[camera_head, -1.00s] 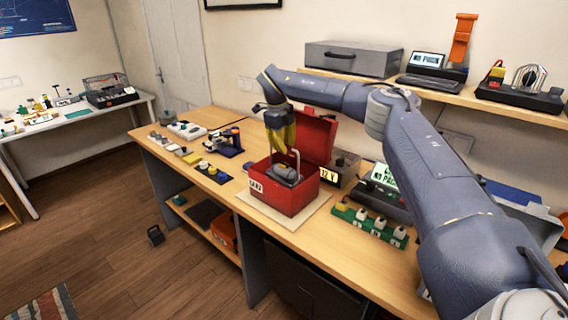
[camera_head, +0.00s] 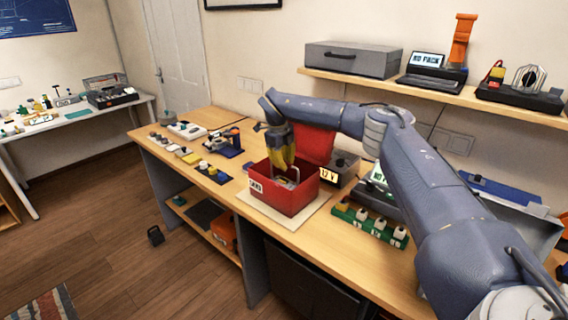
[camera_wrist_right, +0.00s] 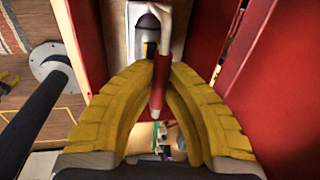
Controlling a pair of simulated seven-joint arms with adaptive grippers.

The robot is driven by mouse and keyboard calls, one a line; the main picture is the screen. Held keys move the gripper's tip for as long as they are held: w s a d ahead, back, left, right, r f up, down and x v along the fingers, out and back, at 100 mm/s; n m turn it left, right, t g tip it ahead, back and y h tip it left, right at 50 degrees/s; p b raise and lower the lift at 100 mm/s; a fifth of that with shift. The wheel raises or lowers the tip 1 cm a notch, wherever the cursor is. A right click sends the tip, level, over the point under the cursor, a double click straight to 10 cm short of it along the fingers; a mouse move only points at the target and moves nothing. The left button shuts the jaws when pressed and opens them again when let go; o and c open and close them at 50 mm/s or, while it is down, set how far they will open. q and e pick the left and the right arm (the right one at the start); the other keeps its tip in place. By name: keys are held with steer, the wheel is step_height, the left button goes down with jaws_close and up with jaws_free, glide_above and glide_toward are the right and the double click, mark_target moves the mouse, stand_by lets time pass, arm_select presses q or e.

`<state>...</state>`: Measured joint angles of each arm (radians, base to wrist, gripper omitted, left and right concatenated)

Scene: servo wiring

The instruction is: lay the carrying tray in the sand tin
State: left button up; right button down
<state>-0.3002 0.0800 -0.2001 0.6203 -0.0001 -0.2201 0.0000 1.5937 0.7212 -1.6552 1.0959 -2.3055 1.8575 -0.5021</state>
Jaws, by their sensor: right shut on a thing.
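The red sand tin (camera_head: 291,200) stands open on the bench with its lid raised at the back. Its red walls also show in the right wrist view (camera_wrist_right: 84,35). My right gripper (camera_head: 284,165) points down into the tin's opening, its yellow fingers shut on the handle of the carrying tray. The upright handle with a red grip (camera_wrist_right: 160,85) passes between the fingers in the right wrist view. The tray (camera_wrist_right: 136,45) is grey and sits low between the tin's walls. Whether it touches the tin's floor is hidden. My left gripper is out of view.
The tin stands on a pale mat (camera_head: 255,208). A green strip with white knobs (camera_head: 370,225) lies to its right and a 12 V box (camera_head: 343,168) behind it. Small parts (camera_head: 208,170) lie to its left. The front bench edge is close.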

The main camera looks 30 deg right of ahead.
steer(key=c, duration=1.5)
jaws_free()
steer(key=shift+f, duration=0.1)
